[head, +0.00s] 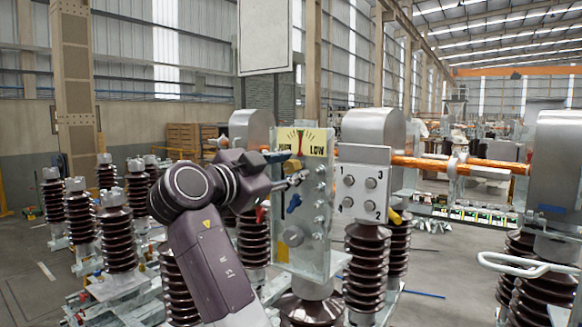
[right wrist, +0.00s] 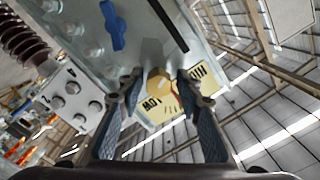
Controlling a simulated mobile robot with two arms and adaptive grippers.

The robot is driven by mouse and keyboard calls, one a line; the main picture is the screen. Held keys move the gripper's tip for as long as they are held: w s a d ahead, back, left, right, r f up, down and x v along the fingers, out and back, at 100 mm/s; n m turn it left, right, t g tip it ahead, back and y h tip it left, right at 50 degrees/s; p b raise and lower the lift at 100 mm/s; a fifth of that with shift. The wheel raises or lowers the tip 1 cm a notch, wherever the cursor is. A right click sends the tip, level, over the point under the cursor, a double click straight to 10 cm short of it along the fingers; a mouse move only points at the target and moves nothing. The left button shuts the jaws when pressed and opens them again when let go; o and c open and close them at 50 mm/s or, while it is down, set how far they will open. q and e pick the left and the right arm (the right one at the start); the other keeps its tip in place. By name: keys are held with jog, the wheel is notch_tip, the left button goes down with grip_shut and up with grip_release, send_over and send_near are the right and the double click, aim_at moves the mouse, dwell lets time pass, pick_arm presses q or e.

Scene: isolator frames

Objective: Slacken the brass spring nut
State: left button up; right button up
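The brass spring nut (right wrist: 158,82) shows in the right wrist view as a yellow-gold nut on the grey plate, beside the yellow dial. In the head view the nut is small and partly hidden by my gripper (head: 292,167). My right gripper (right wrist: 160,95) is open, with one dark finger on each side of the nut and a visible gap to each. I cannot tell how deep the fingertips reach. The yellow HIGH/LOW dial (head: 308,138) has a red pointer near its middle; it also shows in the wrist view (right wrist: 168,108). My left gripper is not in view.
A blue handle (head: 294,203) and several bolts sit on the same plate (head: 318,235). A numbered plate (head: 361,183) with knobs stands just right. Brown ribbed insulators (head: 118,240) and an orange bar (head: 490,165) surround the place. A white rail (head: 525,266) is at the right.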

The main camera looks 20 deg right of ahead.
jog(key=shift+c, duration=1.3)
jog(key=shift+d, duration=0.15)
grip_shut()
jog(key=n+b, duration=0.1)
jog(key=n, duration=0.1)
jog(key=shift+r+n, duration=0.1)
jog(key=shift+n, duration=0.2)
jog(key=n+b, duration=0.1)
jog(key=n, duration=0.2)
jog(key=shift+r+n, duration=0.1)
jog(key=shift+n, duration=0.3)
jog(key=n+b, duration=0.1)
jog(key=n, duration=0.5)
jog(key=shift+r, duration=0.1)
jog(key=n, duration=0.3)
jog(key=shift+n, duration=0.4)
jog(key=n, duration=0.3)
jog(key=shift+n, duration=0.4)
jog(key=n, duration=0.4)
jog(key=shift+b, duration=0.3)
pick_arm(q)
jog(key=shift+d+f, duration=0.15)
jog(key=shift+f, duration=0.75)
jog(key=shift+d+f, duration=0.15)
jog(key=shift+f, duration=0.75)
pick_arm(e)
jog(key=shift+n, duration=1.4)
